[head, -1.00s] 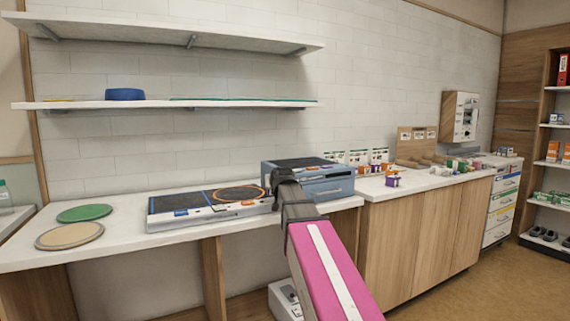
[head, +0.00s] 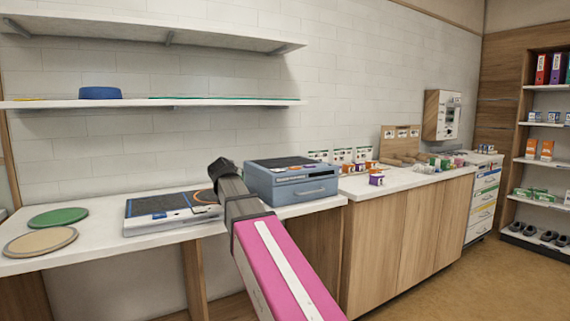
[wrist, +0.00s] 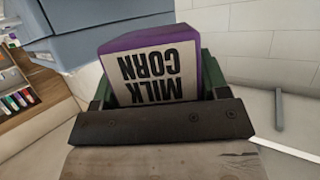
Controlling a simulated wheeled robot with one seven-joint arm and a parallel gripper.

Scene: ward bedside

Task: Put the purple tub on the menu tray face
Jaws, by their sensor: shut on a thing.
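A purple tub (wrist: 150,72), with a pale label reading "MILK CORN" upside down, fills the middle of the wrist view. My gripper (wrist: 158,84) is shut on it, with green finger pads at its sides. In the head view my gripper's dark end (head: 222,170) is above the counter, left of the blue-grey box; its fingers and the tub are hidden there. A low white panel with a dark face (head: 152,206), blue marks and an orange ring lies on the counter, partly behind my arm. I cannot tell for certain that it is the menu tray.
A blue-grey box (head: 292,184) with a drawer handle stands right beside my arm. Green (head: 58,217) and tan (head: 40,241) discs lie on the left counter. Small cartons (head: 376,179) stand on the right counter. Shelves (head: 140,103) hang above.

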